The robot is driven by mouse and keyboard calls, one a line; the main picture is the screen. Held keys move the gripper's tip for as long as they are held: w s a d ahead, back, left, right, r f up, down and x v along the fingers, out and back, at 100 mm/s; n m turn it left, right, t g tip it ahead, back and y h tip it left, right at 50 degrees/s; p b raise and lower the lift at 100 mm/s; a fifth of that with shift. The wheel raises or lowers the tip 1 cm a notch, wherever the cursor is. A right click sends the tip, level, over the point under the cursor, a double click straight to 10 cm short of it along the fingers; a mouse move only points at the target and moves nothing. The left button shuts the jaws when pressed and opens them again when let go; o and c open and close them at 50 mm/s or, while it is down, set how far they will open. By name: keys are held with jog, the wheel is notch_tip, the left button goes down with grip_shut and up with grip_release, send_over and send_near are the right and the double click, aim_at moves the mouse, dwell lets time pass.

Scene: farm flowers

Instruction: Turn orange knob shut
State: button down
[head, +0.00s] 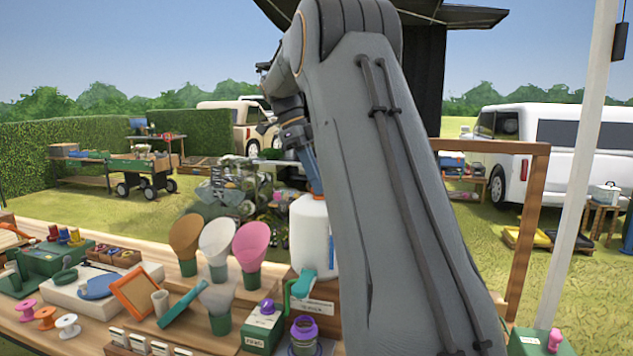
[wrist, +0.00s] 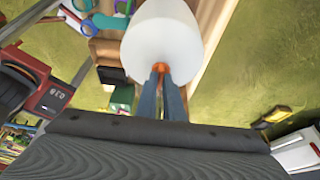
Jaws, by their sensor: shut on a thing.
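The orange knob (wrist: 161,67) shows in the wrist view at the edge of the white round container (wrist: 160,32). My gripper (wrist: 162,76) has its two blue fingers close together, shut on the knob. In the head view the white container (head: 310,240) stands on the wooden table with a teal tap at its lower front. My arm covers the container's right side.
Orange, white and pink cones (head: 217,245) stand left of the container. A purple-lidded jar (head: 304,334) and a green box (head: 263,328) stand in front of it. A wooden frame (head: 528,225) and a pale post (head: 583,170) rise to the right of my arm.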

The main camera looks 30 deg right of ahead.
jog(key=c, duration=1.9)
grip_release()
jog(key=shift+o, duration=0.2)
jog(key=shift+r, duration=0.15)
jog(key=b+v, duration=0.1)
jog(key=v, duration=0.6)
jog(key=shift+a+r, duration=0.15)
jog(key=shift+r, duration=0.1)
jog(key=shift+w, duration=0.15)
